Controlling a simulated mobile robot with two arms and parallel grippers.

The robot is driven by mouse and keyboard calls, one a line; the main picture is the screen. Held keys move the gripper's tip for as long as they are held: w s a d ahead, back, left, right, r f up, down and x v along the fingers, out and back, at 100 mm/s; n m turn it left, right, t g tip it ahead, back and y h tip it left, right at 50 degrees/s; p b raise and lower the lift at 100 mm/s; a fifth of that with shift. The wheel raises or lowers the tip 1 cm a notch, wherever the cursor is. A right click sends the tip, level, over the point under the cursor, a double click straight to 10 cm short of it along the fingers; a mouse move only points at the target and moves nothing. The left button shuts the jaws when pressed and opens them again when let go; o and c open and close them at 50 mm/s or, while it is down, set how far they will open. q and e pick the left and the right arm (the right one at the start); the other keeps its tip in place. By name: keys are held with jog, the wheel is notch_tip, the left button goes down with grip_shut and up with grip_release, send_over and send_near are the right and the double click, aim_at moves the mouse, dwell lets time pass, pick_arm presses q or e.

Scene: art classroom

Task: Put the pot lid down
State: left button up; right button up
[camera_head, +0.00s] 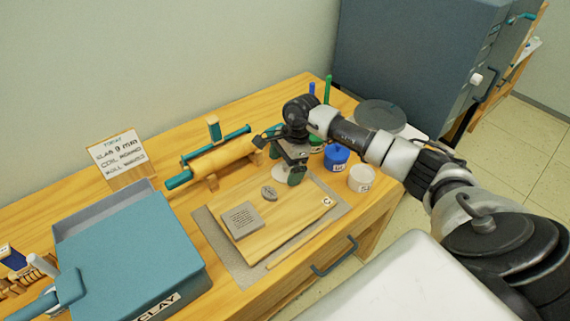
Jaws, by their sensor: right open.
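My right gripper (293,172) points down over the far end of the wooden board (286,221). Its dark green fingers are apart. A whitish round piece (281,172) shows just below and behind the fingers, partly hidden; it may be the pot lid, but I cannot tell for sure. I cannot tell whether the fingers touch it. A small grey oval piece (268,193) lies on the board in front of the gripper, beside a grey square slab (241,220).
A blue jar (336,156) and a white jar (361,179) stand close right of the gripper. A wooden rolling pin (219,158) with teal handles lies to its left. A teal clay bin (130,262) fills the front left. The board's near right part is clear.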

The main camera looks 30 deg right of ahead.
jog(key=b+v, duration=0.1)
jog(key=v, duration=1.1)
jog(key=shift+b, duration=0.3)
